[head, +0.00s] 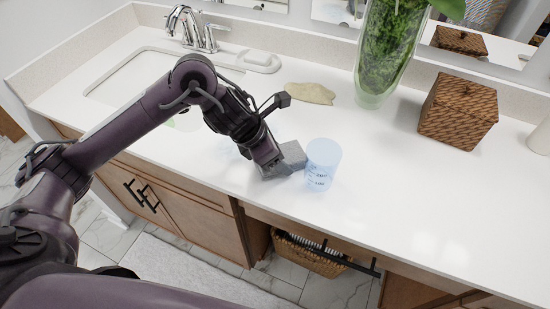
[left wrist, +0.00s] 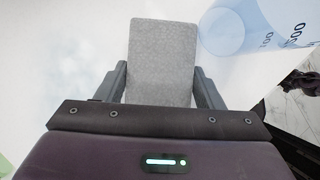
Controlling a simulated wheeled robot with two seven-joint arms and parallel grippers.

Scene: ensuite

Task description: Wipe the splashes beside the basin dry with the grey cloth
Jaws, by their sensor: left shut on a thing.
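My left gripper (head: 268,167) is shut on the grey cloth (head: 292,155), a folded pad, low at the white counter (head: 400,190). In the left wrist view the cloth (left wrist: 163,55) sits between the two fingers of the gripper (left wrist: 161,88). The basin (head: 130,78) is at the upper left, partly hidden behind my left arm. A faint bluish patch (head: 228,150) shows on the counter just left of the gripper; I cannot tell clearly how far the splashes reach. My right gripper is not in view.
A translucent blue measuring cup (head: 322,165) stands right beside the cloth. Behind are a beige flat object (head: 310,93), a glass vase with greenery (head: 388,50) and a woven box (head: 458,112). A chrome faucet (head: 192,28) and soap dish (head: 258,61) stand by the basin. The right front counter is clear.

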